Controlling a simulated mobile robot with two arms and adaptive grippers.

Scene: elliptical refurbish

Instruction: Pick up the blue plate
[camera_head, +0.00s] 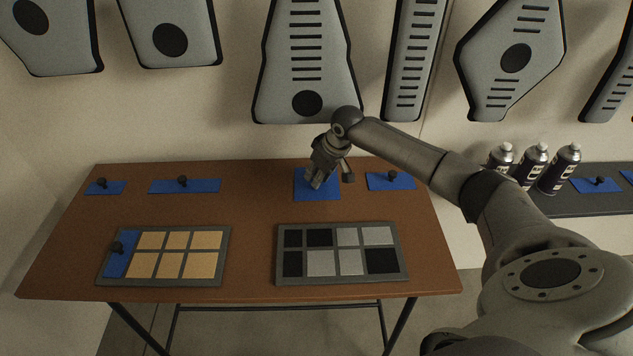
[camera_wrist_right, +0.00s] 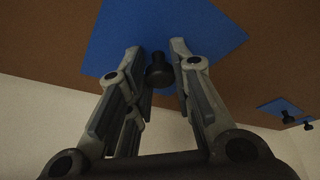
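A square blue plate (camera_head: 330,194) with a black knob lies near the back of the brown table, under my right gripper (camera_head: 318,184). In the right wrist view the same blue plate (camera_wrist_right: 215,35) fills the upper middle, and its knob (camera_wrist_right: 159,74) shows between the two fingers of my right gripper (camera_wrist_right: 157,48). The fingers are apart, with a small gap visible on each side of the knob. In the head view the knob is hidden by the gripper. My left gripper is not in view.
Other blue plates with knobs lie along the table's back edge: a small one (camera_head: 105,187), a long one (camera_head: 185,187) and one to the right (camera_head: 390,181). Two grey-framed trays (camera_head: 226,246) (camera_head: 342,282) lie in front. Spray cans (camera_head: 530,166) stand on a dark side shelf.

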